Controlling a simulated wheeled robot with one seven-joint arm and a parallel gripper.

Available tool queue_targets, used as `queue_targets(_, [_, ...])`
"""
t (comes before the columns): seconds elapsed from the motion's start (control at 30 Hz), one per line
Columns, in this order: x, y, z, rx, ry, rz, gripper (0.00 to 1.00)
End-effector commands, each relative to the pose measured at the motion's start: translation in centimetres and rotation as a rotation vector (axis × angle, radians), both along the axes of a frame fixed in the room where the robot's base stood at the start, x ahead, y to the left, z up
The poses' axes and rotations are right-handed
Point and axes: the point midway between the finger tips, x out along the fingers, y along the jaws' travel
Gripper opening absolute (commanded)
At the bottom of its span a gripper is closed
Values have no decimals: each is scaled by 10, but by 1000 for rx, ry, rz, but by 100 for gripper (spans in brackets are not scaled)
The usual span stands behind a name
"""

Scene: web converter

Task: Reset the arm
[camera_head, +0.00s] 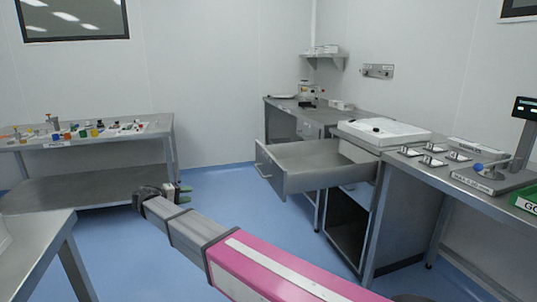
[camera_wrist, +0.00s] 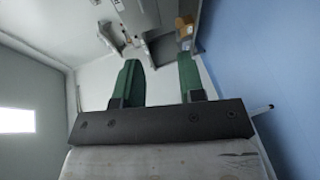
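My gripper (camera_head: 184,193) is stretched out over the blue floor, in front of the left table and left of the open drawer. Its pink and grey arm reaches in from the bottom right of the head view. In the wrist view my gripper (camera_wrist: 158,68) has two green fingers standing apart, with nothing held between them. It touches nothing that I can see.
An open steel drawer (camera_head: 315,165) juts out from the right-hand bench. A low steel table (camera_head: 85,188) with small coloured items stands at left. A table corner (camera_head: 30,240) is at lower left. The floor (camera_head: 235,200) between is clear.

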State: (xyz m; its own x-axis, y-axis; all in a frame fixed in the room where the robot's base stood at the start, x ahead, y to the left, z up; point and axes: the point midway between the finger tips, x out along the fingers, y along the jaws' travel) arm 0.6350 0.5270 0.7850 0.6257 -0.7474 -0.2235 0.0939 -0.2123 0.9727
Motion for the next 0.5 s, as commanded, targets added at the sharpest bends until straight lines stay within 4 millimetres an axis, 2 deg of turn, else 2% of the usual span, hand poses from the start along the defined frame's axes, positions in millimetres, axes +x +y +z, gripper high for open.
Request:
queue_targets(0.27, [9, -48, -21, 44, 70, -32, 36])
queue_targets(0.37, [13, -73, -32, 69, 107, -49, 36])
queue_targets(0.5, [17, -116, -52, 119, 170, -80, 36])
